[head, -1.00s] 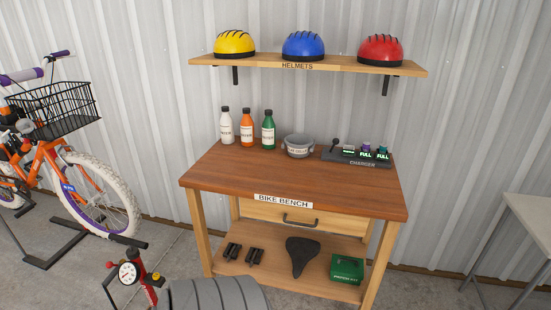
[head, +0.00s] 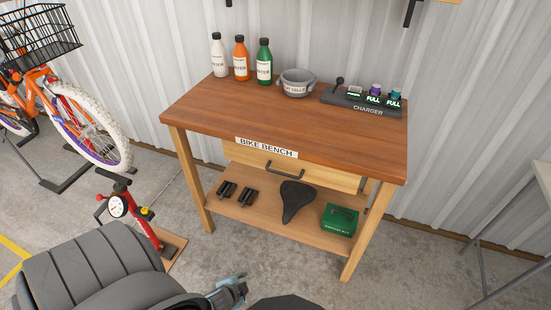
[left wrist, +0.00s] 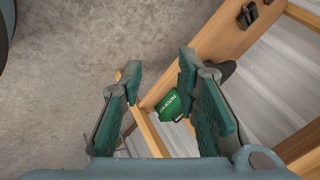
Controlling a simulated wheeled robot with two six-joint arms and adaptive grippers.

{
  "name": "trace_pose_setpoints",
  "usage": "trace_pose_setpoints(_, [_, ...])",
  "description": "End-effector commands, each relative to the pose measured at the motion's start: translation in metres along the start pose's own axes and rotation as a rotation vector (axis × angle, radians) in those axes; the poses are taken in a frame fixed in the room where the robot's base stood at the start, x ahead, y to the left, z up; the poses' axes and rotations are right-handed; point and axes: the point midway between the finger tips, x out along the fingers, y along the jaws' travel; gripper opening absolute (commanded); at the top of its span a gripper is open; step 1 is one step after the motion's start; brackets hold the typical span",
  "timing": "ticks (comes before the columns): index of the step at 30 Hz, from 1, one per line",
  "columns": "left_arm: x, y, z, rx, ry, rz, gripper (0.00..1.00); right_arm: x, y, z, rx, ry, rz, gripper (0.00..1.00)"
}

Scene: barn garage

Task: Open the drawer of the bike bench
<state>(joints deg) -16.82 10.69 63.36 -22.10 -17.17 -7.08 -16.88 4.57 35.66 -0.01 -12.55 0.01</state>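The bike bench (head: 290,125) has a red-brown top and pale wood legs, with a "BIKE BENCH" label on its front edge. Its pale wood drawer (head: 325,177) is under the top and looks shut. A dark bar handle (head: 285,170) is on the drawer front. My left gripper (head: 236,284) is low in front of the bench, well short of the handle. In the left wrist view the left gripper (left wrist: 158,66) has its green-padded fingers apart with nothing held; the handle is not clearly seen there. My right gripper is not in view.
The lower shelf holds pedals (head: 237,192), a black saddle (head: 297,200) and a green patch kit (head: 340,220). Bottles (head: 240,58), a grey bucket (head: 297,83) and a charger (head: 360,102) stand on top. A red pump (head: 140,220) stands left. Floor in front is clear.

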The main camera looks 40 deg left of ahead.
Motion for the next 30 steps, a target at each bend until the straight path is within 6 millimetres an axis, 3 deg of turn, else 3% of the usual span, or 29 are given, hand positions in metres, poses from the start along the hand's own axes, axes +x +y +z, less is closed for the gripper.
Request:
trace_pose_setpoints(1, [0.001, -0.046, -0.039, 0.13, 0.086, -0.122, 0.3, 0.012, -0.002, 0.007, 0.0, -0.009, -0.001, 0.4])
trace_pose_setpoints(3, [-0.023, -0.113, -0.096, 0.318, 0.181, -0.319, 0.3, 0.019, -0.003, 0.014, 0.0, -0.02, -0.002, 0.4])
trace_pose_setpoints(6, [-0.072, -0.177, -0.155, 0.501, 0.259, -0.562, 0.3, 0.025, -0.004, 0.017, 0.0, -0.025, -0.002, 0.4])
trace_pose_setpoints(7, [-0.085, -0.189, -0.167, 0.536, 0.271, -0.615, 0.3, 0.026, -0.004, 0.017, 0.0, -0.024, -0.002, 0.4])
trace_pose_setpoints(9, [-0.105, -0.207, -0.184, 0.587, 0.287, -0.697, 0.3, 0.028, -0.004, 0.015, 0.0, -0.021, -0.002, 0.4])
trace_pose_setpoints(12, [-0.107, -0.218, -0.196, 0.605, 0.291, -0.728, 0.3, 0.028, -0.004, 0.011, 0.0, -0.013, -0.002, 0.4])
trace_pose_setpoints(24, [-0.029, -0.271, -0.243, 0.603, 0.294, -0.723, 0.3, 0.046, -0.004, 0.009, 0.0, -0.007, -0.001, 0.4])
trace_pose_setpoints(30, [-0.011, -0.285, -0.255, 0.603, 0.294, -0.721, 0.3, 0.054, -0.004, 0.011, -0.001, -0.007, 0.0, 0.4])
